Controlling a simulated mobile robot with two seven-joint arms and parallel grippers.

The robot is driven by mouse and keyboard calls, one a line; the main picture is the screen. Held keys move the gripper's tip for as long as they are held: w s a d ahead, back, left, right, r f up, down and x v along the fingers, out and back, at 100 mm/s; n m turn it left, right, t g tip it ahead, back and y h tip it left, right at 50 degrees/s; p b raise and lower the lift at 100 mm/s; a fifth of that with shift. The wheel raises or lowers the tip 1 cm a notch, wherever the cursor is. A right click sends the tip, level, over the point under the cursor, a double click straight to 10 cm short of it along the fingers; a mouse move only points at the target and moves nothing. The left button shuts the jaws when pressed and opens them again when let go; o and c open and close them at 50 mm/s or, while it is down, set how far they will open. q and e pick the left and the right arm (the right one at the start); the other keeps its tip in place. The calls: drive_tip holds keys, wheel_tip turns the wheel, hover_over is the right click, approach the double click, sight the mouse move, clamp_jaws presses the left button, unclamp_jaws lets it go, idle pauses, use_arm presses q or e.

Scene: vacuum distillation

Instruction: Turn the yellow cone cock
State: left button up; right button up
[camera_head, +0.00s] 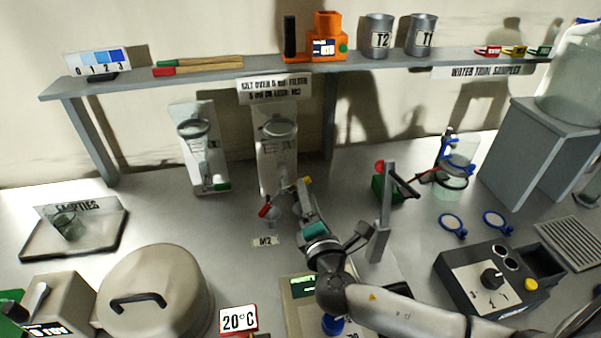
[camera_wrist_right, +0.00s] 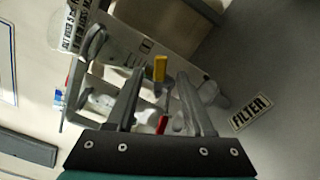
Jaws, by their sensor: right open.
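The yellow cone cock (camera_head: 308,180) is a small yellow handle at the lower part of the right-hand glass apparatus on its white stand (camera_head: 275,150). In the right wrist view, the yellow cone cock (camera_wrist_right: 160,68) shows between my fingertips, with a gap on both sides. My right gripper (camera_head: 301,190) is open and reaches up to the apparatus; it also shows in the right wrist view (camera_wrist_right: 160,78). A red handle (camera_head: 265,210) sits lower left of the gripper; it appears in the right wrist view (camera_wrist_right: 162,125). Parts of the glass behind my fingers are hidden. My left gripper is out of view.
A second stand (camera_head: 199,150) with similar glassware stands to the left. A grey post (camera_head: 383,215) and a green box (camera_head: 385,187) stand right of my wrist. A shelf (camera_head: 220,75) runs above.

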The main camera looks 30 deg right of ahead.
drive_tip(key=x, duration=0.8)
clamp_jaws()
idle(0.4)
